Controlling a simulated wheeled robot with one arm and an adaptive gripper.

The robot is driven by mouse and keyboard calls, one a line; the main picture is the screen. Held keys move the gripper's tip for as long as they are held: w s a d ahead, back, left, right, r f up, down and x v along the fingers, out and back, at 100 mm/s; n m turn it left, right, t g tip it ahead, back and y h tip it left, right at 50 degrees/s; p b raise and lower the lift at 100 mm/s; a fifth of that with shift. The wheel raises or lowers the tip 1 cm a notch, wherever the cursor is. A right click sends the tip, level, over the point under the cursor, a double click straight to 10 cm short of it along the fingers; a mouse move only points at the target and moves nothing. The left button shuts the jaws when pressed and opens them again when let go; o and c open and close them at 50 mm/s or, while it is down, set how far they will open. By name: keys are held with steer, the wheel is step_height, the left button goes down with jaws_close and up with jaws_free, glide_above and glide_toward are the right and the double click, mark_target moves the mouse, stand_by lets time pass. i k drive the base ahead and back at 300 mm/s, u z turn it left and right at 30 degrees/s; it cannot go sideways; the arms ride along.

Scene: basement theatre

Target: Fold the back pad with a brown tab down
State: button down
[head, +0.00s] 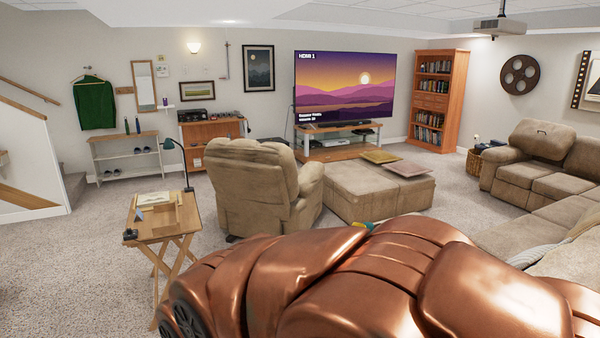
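A tan sectional sofa (500,184) stands at the right. One of its back pads (541,144) has a thin dark curved mark near its top that may be the brown tab (541,131); it is too small to be sure. This pad looks like a thick block above the seat, and I cannot tell how far it is tilted. The back pad to its right (584,160) shows no tab that I can make out. My gripper is not in view, and no part of it touches the pads in sight.
A folding wooden table (160,232) stands front left. A wicker basket (475,165) is beside the sofa. Carpet is free between ottoman and sofa.

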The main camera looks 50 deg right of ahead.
mark_target(546, 140)
steer(key=i, duration=6.85)
steer(key=z, duration=2)
steer(key=i, duration=4.9)
